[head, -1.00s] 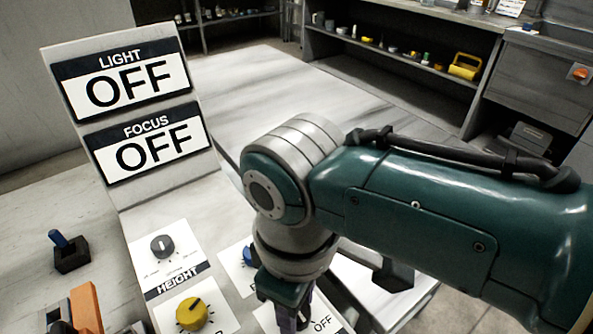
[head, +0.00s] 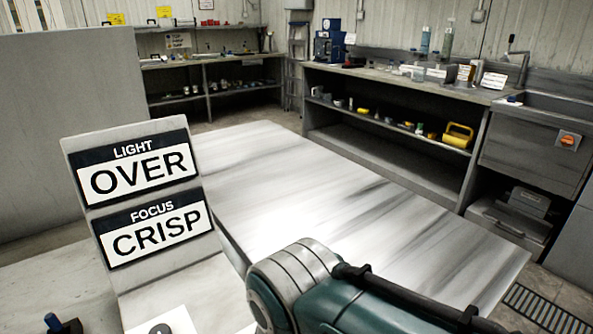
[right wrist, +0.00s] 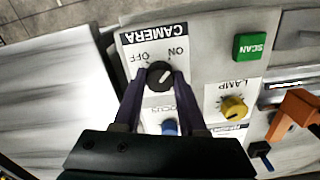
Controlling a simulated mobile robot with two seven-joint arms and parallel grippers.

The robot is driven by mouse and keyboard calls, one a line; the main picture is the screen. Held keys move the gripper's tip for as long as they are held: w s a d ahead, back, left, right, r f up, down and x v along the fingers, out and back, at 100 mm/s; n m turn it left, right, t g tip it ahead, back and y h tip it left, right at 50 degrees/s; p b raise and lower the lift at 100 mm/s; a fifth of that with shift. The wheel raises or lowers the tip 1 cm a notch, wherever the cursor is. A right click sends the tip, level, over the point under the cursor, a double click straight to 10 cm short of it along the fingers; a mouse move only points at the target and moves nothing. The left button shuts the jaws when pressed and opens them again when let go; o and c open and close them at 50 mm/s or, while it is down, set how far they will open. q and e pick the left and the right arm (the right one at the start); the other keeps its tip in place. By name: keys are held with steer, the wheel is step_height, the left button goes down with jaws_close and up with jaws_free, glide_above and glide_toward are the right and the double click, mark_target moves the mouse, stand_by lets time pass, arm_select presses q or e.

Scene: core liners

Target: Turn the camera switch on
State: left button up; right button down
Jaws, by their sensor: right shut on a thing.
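The camera switch (right wrist: 159,76) is a round black knob on a white plate labelled CAMERA, with OFF and ON marks, upside down in the right wrist view. Its white pointer line slants toward the ON mark. My right gripper (right wrist: 157,80) has its two purple fingers shut on the knob, one on each side. In the head view, a sign panel reads LIGHT OVER (head: 138,172) and FOCUS CRISP (head: 155,232). My right arm enters at lower right there; its gripper and the camera switch are below the frame. My left gripper is in neither current view.
In the right wrist view, a blue focus knob (right wrist: 169,128) sits close between my fingers. A yellow lamp knob (right wrist: 234,107) and a green SCAN button (right wrist: 250,46) lie to the right. An orange part (right wrist: 297,112) and a blue-topped joystick (right wrist: 261,150) stand farther right.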

stand_by(0.5)
steer(key=shift+c, duration=2.3)
jaws_free()
steer(key=shift+r, duration=0.1)
step_height(320, 180, up, 8)
steer(key=p, duration=0.5)
steer(key=shift+r, duration=0.9)
